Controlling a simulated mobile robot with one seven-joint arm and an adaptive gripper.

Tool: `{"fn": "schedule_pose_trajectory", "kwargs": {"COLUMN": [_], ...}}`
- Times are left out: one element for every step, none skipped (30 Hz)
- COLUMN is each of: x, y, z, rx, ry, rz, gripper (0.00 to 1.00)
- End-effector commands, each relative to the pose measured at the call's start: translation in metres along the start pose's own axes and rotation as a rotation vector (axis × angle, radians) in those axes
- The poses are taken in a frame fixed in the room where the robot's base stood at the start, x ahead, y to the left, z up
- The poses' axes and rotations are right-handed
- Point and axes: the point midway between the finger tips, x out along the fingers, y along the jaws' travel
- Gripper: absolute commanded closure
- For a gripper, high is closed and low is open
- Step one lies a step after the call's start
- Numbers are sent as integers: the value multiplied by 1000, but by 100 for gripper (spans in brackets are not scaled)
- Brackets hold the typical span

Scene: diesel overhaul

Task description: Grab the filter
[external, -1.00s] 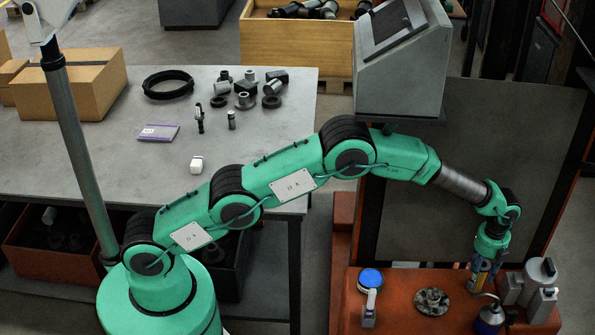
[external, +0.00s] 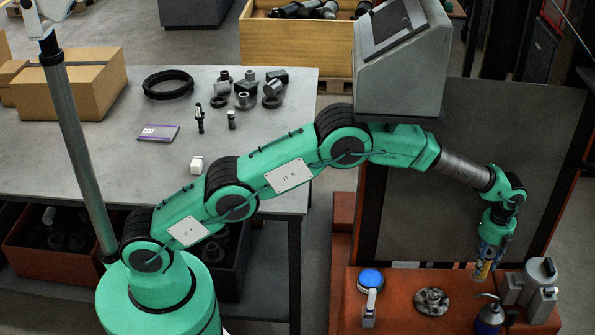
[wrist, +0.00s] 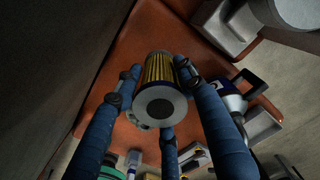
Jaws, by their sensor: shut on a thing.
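The filter is a short cylinder with yellow pleated sides and a grey end cap with a dark round centre; it shows in the wrist view (wrist: 160,88). My gripper (wrist: 155,100) has blue fingers closed around the filter's sides. In the external view my gripper (external: 487,262) points down over the orange bench top at the right, with the yellow filter (external: 484,267) between its fingers. The filter seems to hang above the bench surface.
The orange bench (external: 395,310) holds a blue-lidded tin (external: 370,281), a white bottle (external: 369,309), a metal flanged part (external: 432,301), an oil can (external: 489,316) and grey metal parts (external: 541,285). A grey console (external: 400,75) stands behind. The grey table (external: 80,165) carries boxes and parts.

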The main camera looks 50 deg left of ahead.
Motion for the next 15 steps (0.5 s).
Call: {"fn": "schedule_pose_trajectory", "kwargs": {"x": [-14, -20, -29, -35, -41, -49, -56, -62, -71, -77, -82, -89, -93, -98, -103], "y": [-1, -1, -1, -1, -1, 0, 0, 0, -1, -1, -1, -1, -1, 0, 0], "z": [0, 0, 0, 0, 0, 0, 0, 0, 0, 0, 0, 0, 0, 0, 0], "rx": [0, 0, 0, 0, 0, 0, 0, 0, 0, 0, 0, 0, 0, 0, 0], "ry": [-1, -1, -1, -1, -1, 0, 0, -1, -1, -1, -1, -1, -1, 0, 0], "rz": [-2, -2, -2, -3, -2, -1, -1, -2, -2, -2, -1, -2, -1, -1, 0], "gripper": [89, 89, 89, 89, 89, 89, 89, 89, 89, 89, 89, 89, 89, 89, 89]}}
